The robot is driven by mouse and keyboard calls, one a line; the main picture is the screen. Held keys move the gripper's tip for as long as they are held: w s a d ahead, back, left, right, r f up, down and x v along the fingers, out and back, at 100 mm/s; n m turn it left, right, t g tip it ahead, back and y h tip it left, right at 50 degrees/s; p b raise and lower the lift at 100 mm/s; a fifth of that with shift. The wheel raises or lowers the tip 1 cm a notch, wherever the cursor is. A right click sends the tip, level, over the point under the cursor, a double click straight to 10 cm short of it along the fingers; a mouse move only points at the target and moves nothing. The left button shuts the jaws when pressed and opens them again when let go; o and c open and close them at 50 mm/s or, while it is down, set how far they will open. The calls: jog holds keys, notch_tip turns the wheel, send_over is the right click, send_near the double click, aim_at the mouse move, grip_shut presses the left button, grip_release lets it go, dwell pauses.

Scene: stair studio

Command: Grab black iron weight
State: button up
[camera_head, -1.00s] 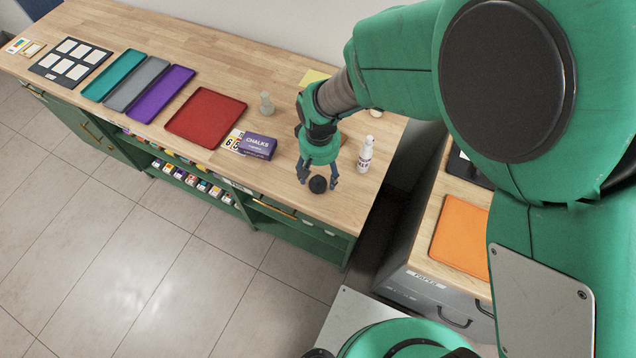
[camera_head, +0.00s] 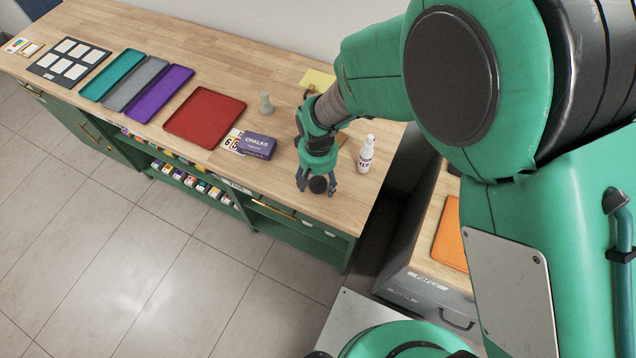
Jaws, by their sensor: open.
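The black iron weight (camera_head: 318,185) is a small dark round piece on the wooden counter (camera_head: 285,195), near its front edge toward the right end. My gripper (camera_head: 316,186) points down at it, with its fingers open on the left and right of the weight. The fingertips are low, close to the counter. I cannot tell whether they touch the weight. The upper back part of the weight is partly hidden by the gripper.
A white bottle (camera_head: 366,154) stands close to the right of my gripper. A purple chalks box (camera_head: 257,146) lies to the left, beside a red tray (camera_head: 205,115). A pale grey-green object (camera_head: 266,102) stands behind. An orange tray (camera_head: 452,235) lies on the right cabinet.

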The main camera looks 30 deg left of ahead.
aim_at(319, 179)
jog(key=shift+c, duration=0.5)
grip_shut()
jog(key=shift+r, duration=0.15)
jog(key=shift+r, duration=0.5)
jog(key=r, duration=0.1)
jog(key=r+p, duration=0.1)
jog(key=shift+s+d+r, duration=0.2)
jog(key=shift+r, duration=0.1)
jog(key=s+d+r+p, duration=0.1)
jog(key=s+d+p, duration=0.1)
jog(key=s+d, duration=0.8)
jog(key=shift+s+d, duration=0.4)
jog(key=shift+d, duration=0.1)
jog(key=shift+r, duration=0.1)
